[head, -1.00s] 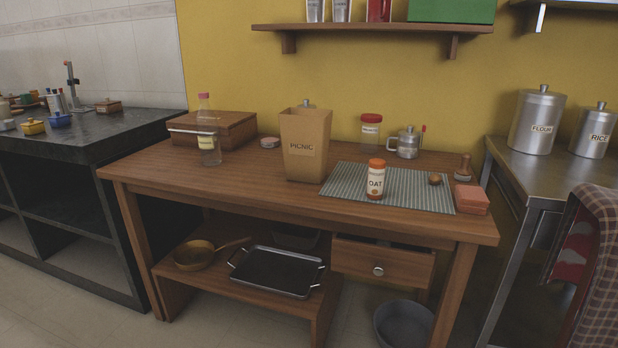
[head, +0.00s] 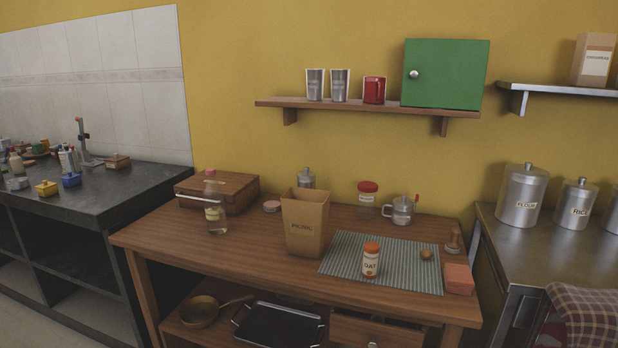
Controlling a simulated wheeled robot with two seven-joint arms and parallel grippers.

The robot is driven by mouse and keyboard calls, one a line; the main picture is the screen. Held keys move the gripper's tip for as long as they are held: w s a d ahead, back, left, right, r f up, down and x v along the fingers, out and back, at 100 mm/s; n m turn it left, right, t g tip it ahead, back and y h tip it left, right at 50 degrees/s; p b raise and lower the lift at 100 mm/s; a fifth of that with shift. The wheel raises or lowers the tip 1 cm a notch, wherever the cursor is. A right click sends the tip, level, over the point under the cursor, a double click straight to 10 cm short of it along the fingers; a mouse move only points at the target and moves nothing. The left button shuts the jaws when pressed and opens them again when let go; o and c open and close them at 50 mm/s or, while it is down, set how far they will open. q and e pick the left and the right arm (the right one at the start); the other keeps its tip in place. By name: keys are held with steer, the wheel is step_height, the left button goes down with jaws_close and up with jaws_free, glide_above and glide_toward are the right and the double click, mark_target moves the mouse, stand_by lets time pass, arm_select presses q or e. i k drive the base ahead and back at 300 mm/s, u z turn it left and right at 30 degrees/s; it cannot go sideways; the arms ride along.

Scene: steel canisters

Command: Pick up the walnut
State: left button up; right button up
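A small round brown thing that looks like the walnut (head: 426,254) lies on the right part of a grey-green striped mat (head: 343,262) on the wooden table (head: 250,256). An orange-capped jar labelled OAT (head: 371,260) stands upright on the same mat, to its left. A pinkish-red block (head: 459,278) lies just right of the mat. Neither of my grippers is in view.
A PICNIC bag (head: 306,222) stands left of the mat. A bottle (head: 215,205) and a wooden box (head: 222,189) are further left. A red-lidded jar (head: 367,200), a metal pot (head: 401,210) and a small stamp-like thing (head: 453,241) stand behind the mat. A shelf (head: 360,106) hangs above.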

mark_target(426, 254)
steer(key=u, duration=1.15)
steer(key=i, duration=1.5)
steer(key=z, duration=0.6)
